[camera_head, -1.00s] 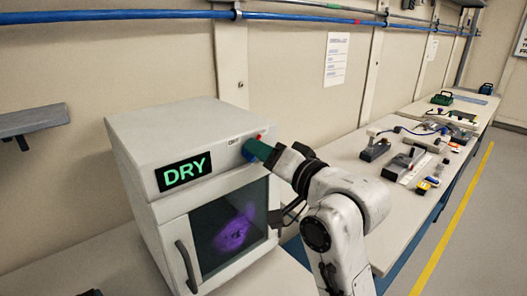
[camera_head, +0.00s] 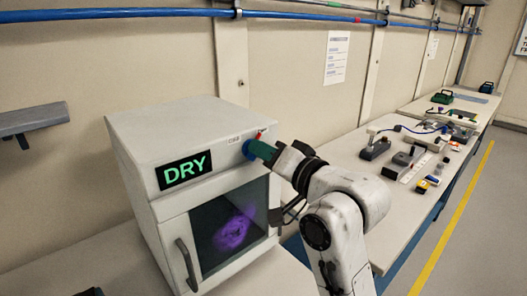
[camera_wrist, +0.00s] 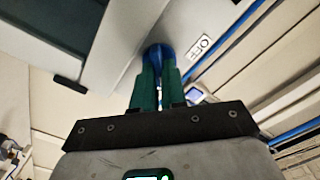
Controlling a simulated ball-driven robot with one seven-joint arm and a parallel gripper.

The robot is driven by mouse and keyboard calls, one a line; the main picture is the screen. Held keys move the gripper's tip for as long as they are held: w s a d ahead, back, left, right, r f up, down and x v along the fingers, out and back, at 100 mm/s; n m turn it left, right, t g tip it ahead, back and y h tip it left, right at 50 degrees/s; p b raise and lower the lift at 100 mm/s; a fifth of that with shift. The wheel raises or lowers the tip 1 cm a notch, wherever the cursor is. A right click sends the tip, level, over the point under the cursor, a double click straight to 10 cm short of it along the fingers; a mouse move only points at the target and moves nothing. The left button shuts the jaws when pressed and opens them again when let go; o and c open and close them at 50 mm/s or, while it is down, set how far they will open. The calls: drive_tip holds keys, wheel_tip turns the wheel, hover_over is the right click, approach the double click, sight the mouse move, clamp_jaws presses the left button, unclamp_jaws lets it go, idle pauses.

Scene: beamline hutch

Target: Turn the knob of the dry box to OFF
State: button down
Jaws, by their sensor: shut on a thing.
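The dry box (camera_head: 180,120) is a pale cabinet at the left of the head view, with a lit green DRY display (camera_head: 184,170) and a dark window glowing purple. Its blue knob (camera_head: 249,150) is at the upper right of the front. My gripper (camera_head: 262,150) reaches it from the right, with green fingers shut on the knob. In the wrist view the fingers (camera_wrist: 156,80) close on the blue knob (camera_wrist: 158,54), and an OFF label (camera_wrist: 201,46) is beside it. The fingers hide part of the knob, and I cannot tell where it points.
The box door has a dark handle (camera_head: 187,265) at lower left. A long bench (camera_head: 405,190) with several tools runs along the wall to the right. A grey shelf (camera_head: 34,119) juts from the wall at left. The floor beyond the bench is clear.

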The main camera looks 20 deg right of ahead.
drive_tip(key=shift+s+a+n+b, duration=0.15)
drive_tip(key=shift+n+b, duration=0.8)
drive_tip(key=shift+n, duration=2)
drive_tip(key=shift+w+a+n+b, duration=0.15)
drive_tip(key=shift+n+b, duration=0.75)
drive_tip(key=shift+n, duration=2)
drive_tip(key=shift+s+a+n+b, duration=0.2)
drive_tip(key=shift+n+b, duration=0.75)
drive_tip(key=shift+n, duration=2)
drive_tip(key=c, duration=1.2)
unclamp_jaws()
